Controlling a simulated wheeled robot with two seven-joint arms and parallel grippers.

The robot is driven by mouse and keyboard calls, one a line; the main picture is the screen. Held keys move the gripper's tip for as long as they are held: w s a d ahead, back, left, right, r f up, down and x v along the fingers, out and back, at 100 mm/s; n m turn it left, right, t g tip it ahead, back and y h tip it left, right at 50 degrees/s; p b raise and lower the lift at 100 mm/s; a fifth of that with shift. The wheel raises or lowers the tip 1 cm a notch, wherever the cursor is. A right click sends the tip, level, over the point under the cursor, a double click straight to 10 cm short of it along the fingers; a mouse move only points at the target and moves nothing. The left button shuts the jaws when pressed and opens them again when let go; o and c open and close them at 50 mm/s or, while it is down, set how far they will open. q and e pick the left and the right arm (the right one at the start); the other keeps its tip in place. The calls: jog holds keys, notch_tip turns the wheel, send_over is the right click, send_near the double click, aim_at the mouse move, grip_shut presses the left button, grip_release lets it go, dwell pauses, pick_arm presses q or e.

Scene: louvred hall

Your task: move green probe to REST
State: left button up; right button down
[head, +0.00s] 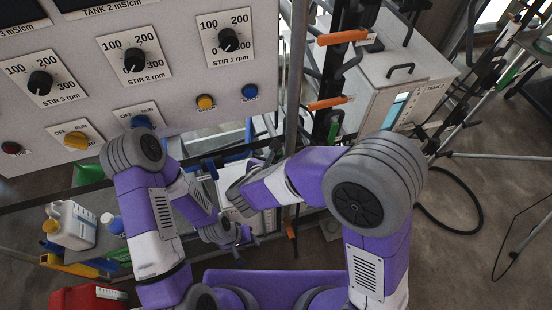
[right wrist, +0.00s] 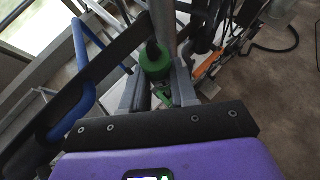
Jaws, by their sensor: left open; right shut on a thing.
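The green probe (right wrist: 155,62) is in the right wrist view, with a dark cable or stem rising from its top. My right gripper (right wrist: 161,92) is shut on it, one finger on each side; its lower end is partly hidden. In the head view my right forearm reaches left below the panel, and I cannot make out the probe there. My left gripper (head: 246,241) is open and empty, lower in the head view. I cannot read any REST label.
A grey control panel (head: 100,105) with knobs and buttons fills the upper left. Orange-handled parts (head: 342,37) hang on a dark rack right of it. A white tank box (head: 395,75) stands behind. White jugs (head: 75,228) and a red container (head: 88,298) are lower left. Floor at right is partly clear.

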jog(key=shift+f+b, duration=2.3)
jog(key=shift+f, duration=0.2)
jog(key=c, duration=0.8)
grip_release()
jog(key=shift+r, duration=0.1)
jog(key=s+a+r+p, duration=0.1)
jog(key=s+r+p, duration=0.2)
jog(key=r+p, duration=0.2)
jog(key=shift+r, duration=0.6)
jog(key=v, duration=0.7)
jog(key=shift+s+p, duration=0.3)
jog(key=shift+p, duration=0.15)
